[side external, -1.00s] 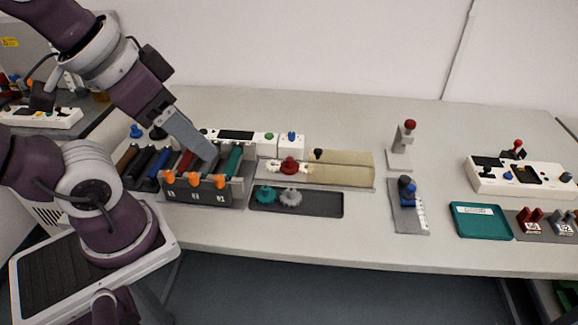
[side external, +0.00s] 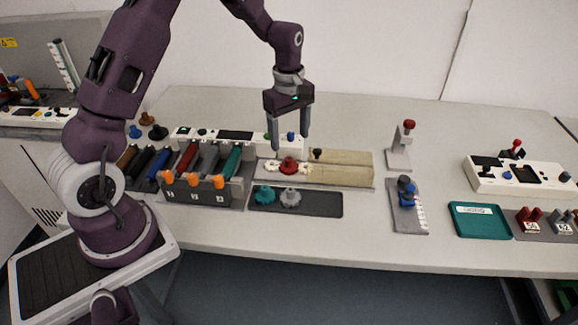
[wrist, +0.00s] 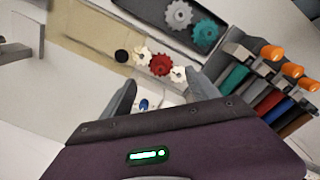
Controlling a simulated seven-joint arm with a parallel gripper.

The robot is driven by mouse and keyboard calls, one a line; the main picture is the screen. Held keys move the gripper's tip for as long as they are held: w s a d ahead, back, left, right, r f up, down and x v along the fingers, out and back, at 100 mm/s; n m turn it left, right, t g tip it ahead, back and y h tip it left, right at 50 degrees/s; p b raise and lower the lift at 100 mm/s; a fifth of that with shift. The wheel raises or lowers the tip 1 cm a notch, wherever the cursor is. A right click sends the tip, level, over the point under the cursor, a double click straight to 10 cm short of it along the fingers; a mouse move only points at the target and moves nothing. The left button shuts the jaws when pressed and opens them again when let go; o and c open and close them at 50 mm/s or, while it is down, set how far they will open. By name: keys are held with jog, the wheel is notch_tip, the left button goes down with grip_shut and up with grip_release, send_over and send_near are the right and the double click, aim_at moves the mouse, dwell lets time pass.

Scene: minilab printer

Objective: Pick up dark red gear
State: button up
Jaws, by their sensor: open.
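The dark red gear (side external: 289,165) sits between two white gears on the beige device at the middle of the table. In the wrist view the red gear (wrist: 160,65) lies ahead of the gap between my fingers, flanked by the white gears (wrist: 142,57). My gripper (side external: 292,149) is open and empty, pointing down, above and slightly behind the red gear. Its fingers also show in the wrist view (wrist: 160,97). The gripper appears apart from the gear.
A dark tray (side external: 322,206) in front holds a teal gear (side external: 264,195) and a grey gear (side external: 290,197). A rack of coloured rollers with orange handles (side external: 194,180) stands left. A white control box (side external: 214,132) is behind.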

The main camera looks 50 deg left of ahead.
aim_at(289, 159)
jog(key=shift+n, duration=0.4)
jog(key=f, duration=0.9)
jog(key=shift+w+a+f, duration=0.15)
jog(key=shift+a+f, duration=0.05)
jog(key=shift+a, duration=0.2)
jog(key=c, duration=1.5)
jog(key=shift+o, duration=0.2)
notch_tip(289, 159, up, 10)
jog(key=shift+r, duration=0.1)
